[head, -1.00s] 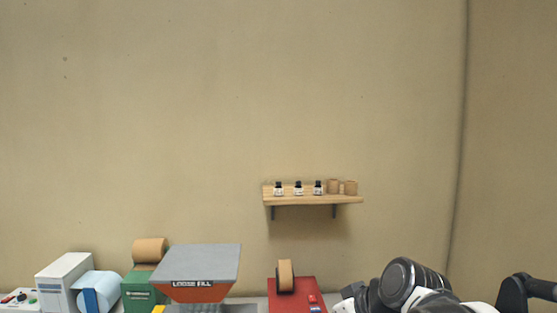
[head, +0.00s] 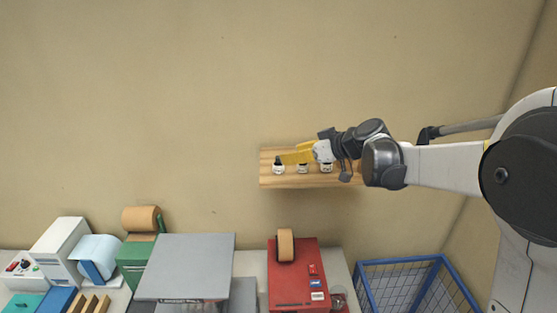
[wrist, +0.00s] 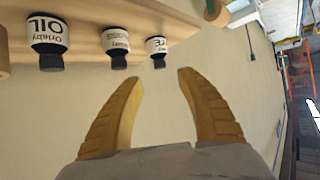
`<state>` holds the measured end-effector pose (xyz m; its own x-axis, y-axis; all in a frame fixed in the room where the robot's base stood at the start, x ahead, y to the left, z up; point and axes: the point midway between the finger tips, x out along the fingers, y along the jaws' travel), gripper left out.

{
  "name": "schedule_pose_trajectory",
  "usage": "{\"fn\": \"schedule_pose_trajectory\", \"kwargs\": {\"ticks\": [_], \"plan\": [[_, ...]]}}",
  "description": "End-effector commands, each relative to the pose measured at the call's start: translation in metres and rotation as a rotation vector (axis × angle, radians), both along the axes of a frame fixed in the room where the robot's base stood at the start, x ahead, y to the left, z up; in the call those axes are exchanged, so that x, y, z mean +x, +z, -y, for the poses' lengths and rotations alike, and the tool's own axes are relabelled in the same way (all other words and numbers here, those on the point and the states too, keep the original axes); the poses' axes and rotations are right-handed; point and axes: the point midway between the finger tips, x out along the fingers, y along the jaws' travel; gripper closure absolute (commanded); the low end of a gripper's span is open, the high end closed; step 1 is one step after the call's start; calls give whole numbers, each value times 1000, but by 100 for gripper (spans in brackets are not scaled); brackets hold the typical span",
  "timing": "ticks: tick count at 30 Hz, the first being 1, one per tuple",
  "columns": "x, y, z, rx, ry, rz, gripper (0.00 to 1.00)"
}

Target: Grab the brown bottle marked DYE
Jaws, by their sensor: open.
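Three small bottles with dark caps and white labels stand on a wooden wall shelf (head: 270,180). In the wrist view they hang upside down in the picture. Brown glass is not clear on any bottle.
Below the shelf stand a red tape machine (head: 297,275), a grey-topped hopper (head: 185,265) and a green tape dispenser (head: 135,258). A blue wire crate (head: 405,262) stands at the lower right. The wall left of the shelf is clear. My wrist hides the shelf's right end.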

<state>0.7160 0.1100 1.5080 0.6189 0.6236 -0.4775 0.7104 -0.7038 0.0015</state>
Motion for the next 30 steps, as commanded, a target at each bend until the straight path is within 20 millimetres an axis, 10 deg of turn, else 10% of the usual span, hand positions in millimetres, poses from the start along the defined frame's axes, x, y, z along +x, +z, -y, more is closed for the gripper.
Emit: {"fn": "schedule_pose_trajectory", "kwargs": {"ticks": [24, 28, 30], "plan": [[38, -35, -43, 0, -1, -1, 57], [38, -35, -43, 0, -1, -1, 96], [37, -35, -43, 0, -1, -1, 100]]}}
